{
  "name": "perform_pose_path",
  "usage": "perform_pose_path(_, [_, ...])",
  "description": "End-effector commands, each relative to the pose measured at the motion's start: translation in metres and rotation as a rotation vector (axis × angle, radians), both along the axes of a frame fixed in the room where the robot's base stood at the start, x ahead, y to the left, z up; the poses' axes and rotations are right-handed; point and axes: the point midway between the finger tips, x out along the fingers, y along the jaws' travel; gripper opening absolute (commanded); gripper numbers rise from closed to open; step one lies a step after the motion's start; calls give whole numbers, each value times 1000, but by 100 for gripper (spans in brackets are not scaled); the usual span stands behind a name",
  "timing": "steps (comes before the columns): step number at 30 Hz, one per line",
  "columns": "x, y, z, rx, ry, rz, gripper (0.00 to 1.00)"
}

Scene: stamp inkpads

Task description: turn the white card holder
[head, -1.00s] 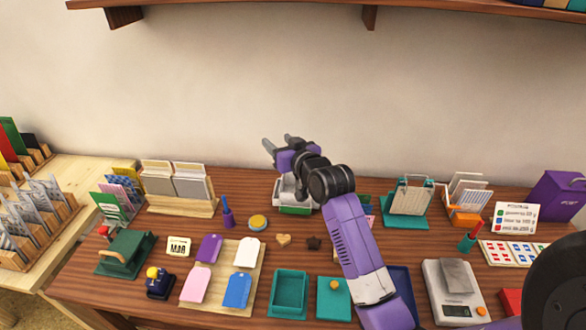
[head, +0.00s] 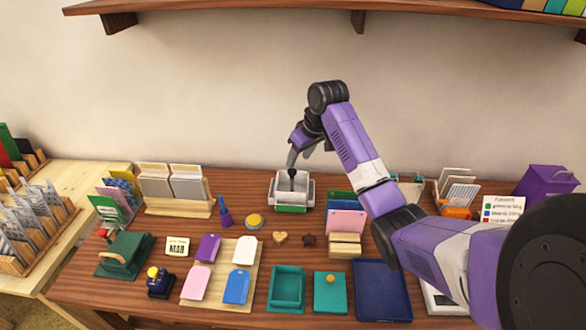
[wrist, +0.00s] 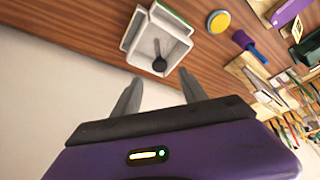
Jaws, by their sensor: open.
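A white open-topped box-like holder (head: 308,192) with a green front strip stands at the back centre of the table; I take it for the white card holder. A dark stick with a round black end shows inside it. The holder also appears in the wrist view (wrist: 134,28), turned at an angle, with the black knob in its compartment. My gripper (head: 298,161) points down just above the holder. In the wrist view my gripper (wrist: 161,77) has its two grey fingers apart with nothing between them, the holder lying beyond their tips.
A yellow-topped round pad (head: 254,221) and a purple stamp (head: 224,214) stand left of the holder. A pink card stand (head: 345,222) is to its right, near my arm. A wooden card rack (head: 180,207) is further left. The wall rises close behind.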

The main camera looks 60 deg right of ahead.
Motion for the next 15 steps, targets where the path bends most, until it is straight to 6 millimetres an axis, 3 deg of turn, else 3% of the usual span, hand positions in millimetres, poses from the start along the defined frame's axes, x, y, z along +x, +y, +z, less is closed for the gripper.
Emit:
perform_pose_path(9, [17,-7,-45,0,1,-1,50])
perform_pose_path(15, [23,-9,-60,-1,-2,-1,50])
